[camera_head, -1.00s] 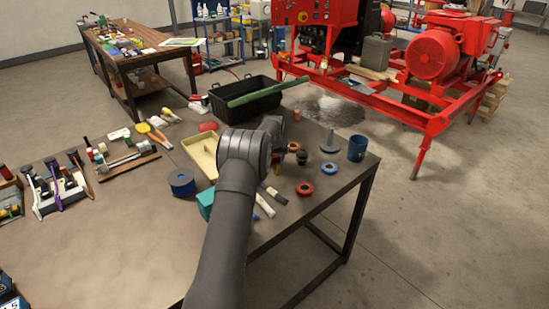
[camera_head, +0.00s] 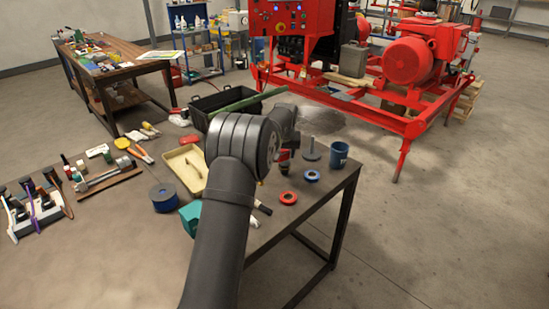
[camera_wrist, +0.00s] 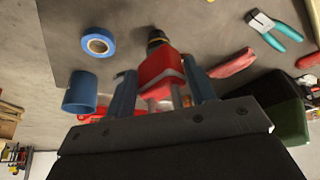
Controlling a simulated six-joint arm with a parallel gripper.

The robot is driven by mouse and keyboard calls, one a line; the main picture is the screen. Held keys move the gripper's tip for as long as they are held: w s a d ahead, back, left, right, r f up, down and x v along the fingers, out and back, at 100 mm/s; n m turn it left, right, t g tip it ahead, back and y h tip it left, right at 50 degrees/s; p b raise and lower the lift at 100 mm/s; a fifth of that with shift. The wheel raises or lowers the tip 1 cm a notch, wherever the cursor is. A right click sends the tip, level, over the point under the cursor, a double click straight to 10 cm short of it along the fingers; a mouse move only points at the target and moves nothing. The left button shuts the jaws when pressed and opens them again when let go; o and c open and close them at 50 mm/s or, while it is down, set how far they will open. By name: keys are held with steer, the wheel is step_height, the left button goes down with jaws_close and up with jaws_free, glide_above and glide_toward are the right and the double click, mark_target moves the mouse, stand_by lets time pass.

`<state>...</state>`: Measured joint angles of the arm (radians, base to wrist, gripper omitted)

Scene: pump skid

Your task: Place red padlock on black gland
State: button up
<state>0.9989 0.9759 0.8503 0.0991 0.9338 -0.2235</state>
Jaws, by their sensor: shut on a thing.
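The red padlock (camera_wrist: 160,70) is between the two fingers of my gripper (camera_wrist: 165,88) in the wrist view, and the fingers are shut on it. Its shackle side points back toward the gripper. The black gland (camera_wrist: 156,37) lies just beyond the padlock's far end and shows a brass-coloured part. In the head view the red padlock (camera_head: 283,154) shows beyond my wrist, directly above the dark gland (camera_head: 284,169). I cannot tell whether the two touch. My fingers are mostly hidden behind my wrist there.
A blue ring (camera_head: 312,176), a red ring (camera_head: 288,198), a grey flanged post (camera_head: 311,150) and a blue cup (camera_head: 339,154) stand close by, near the table's right edge. A black bin (camera_head: 213,103) with a green bar and a cream tray (camera_head: 184,167) lie to the left.

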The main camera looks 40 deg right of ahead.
steer(key=s+d+r+m, duration=0.2)
steer(key=s+d+r, duration=0.4)
steer(key=s, duration=0.1)
steer(key=shift+g+h, duration=0.3)
steer(key=w+f, duration=0.2)
steer(key=w, duration=0.1)
steer(key=w+f, duration=0.2)
steer(key=w, duration=0.2)
steer(key=w+a+f, duration=0.1)
steer(key=w+f, duration=0.1)
steer(key=w, duration=0.1)
steer(key=shift+w+f, duration=0.2)
steer(key=shift+w, duration=0.15)
steer(key=shift+f, duration=2)
steer(key=o, duration=0.6)
steer(key=shift+f, duration=0.2)
steer(key=o, duration=0.5)
steer(key=shift+c, duration=0.2)
steer(key=shift+r, duration=0.15)
steer(key=v, duration=1.2)
steer(key=shift+w+r, duration=0.1)
